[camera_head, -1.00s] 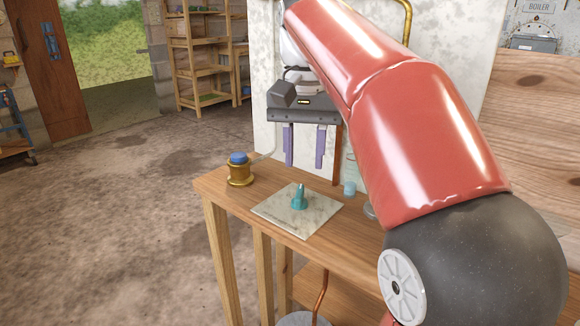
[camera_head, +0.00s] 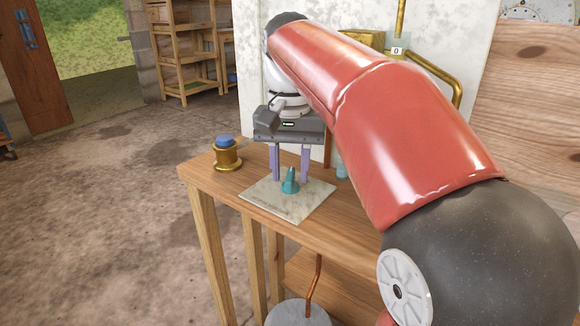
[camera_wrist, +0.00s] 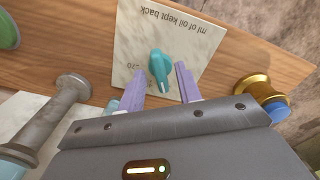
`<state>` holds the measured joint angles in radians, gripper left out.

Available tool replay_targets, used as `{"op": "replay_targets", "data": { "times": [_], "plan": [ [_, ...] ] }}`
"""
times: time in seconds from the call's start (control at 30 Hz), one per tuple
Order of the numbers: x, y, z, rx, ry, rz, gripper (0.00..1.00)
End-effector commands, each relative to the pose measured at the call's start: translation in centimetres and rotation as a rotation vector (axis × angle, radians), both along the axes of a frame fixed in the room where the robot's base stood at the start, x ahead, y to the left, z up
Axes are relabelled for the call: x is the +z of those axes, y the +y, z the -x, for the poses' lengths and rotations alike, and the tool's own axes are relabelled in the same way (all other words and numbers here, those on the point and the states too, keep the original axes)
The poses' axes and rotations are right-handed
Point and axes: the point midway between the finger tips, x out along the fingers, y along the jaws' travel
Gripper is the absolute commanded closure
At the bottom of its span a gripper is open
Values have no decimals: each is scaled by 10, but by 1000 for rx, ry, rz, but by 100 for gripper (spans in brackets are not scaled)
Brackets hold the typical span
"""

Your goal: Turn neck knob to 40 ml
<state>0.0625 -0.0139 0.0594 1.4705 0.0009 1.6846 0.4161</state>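The neck knob (camera_head: 290,181) is a small teal pointer knob on a pale stone-like plate (camera_head: 262,202) on the wooden bench. In the wrist view the knob (camera_wrist: 159,66) shows upside down, with "ml of oil kept back" lettered on the plate (camera_wrist: 200,45). Some scale numerals are partly hidden by a finger. My gripper (camera_head: 291,178) is open and empty, its two purple fingers pointing down just behind the knob. In the wrist view the fingertips (camera_wrist: 158,73) lie to either side of the knob, with gaps; contact is not visible.
A brass pot with a blue top (camera_head: 227,153) stands left of the plate. A small counter reading 0 (camera_head: 397,51) sits by the brass pipe. Glassware (camera_head: 342,166) stands right of my fingers. A copper pipe (camera_head: 315,285) runs below the bench. Floor at left is open.

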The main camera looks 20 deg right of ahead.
Motion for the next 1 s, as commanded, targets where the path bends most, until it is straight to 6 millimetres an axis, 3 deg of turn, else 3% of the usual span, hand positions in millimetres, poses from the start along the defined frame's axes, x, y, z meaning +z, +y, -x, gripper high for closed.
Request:
{"op": "replay_targets", "data": {
  "times": [0.03, 0.3, 0.67, 1.0],
  "plan": [
    [0, 0, 0, 0, 0, 0, 66],
    [0, 0, 0, 0, 0, 0, 100],
    [1, 0, 0, -37, 1, 0, 100],
    [3, 0, 0, -251, 1, 0, 100]
  ]
}}
